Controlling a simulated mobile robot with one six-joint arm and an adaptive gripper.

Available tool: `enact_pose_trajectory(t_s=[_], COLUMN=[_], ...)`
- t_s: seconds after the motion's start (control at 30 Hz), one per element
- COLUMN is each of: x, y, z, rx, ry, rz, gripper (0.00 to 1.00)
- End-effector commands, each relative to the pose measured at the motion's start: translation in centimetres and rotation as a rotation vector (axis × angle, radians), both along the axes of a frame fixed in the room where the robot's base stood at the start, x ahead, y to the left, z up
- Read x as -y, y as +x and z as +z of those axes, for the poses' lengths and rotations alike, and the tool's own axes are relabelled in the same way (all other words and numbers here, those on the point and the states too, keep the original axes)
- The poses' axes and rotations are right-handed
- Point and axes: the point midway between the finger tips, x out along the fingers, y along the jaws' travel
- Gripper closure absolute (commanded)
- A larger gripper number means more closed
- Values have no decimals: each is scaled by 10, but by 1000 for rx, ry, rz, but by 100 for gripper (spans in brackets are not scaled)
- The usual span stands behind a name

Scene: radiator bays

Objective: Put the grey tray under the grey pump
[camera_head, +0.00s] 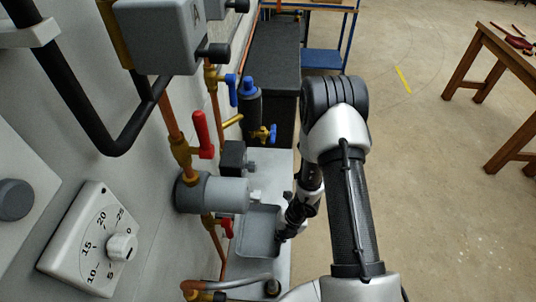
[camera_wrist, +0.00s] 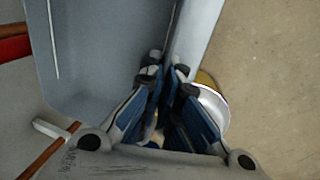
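The grey tray (camera_head: 262,246) is an open rectangular pan on the narrow bench, just right of and below the grey pump (camera_head: 218,195). I cannot tell how far it reaches under the pump. The pump is a grey cylinder on the copper pipework at the wall. My gripper (camera_head: 284,232) is at the tray's right edge, partly hidden by my arm. In the wrist view the tray (camera_wrist: 100,60) fills the upper left, and my gripper's blue-padded fingers (camera_wrist: 166,73) are close together on its wall, one on each side, apparently pinching the rim.
Red-handled valves (camera_head: 202,135) and a blue-handled valve (camera_head: 232,90) stick out from the wall pipes. A black box (camera_head: 232,157) is above the pump. A curved pipe (camera_head: 240,283) crosses the near bench. A wooden table (camera_head: 510,55) stands far right; the floor between is clear.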

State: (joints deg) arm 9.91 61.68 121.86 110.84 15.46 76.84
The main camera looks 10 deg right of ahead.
Motion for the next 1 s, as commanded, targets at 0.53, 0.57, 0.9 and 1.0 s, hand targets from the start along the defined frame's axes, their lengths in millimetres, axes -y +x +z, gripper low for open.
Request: enact_pose_trajectory(t_s=[0.53,0.57,0.9,1.0], x=[0,0,0,0], y=[1,0,1,1], z=[-82,-87,-108,-108], rx=[0,0,1,1], ry=[1,1,1,1], rz=[0,0,1,1], gripper=[100,100,100,100])
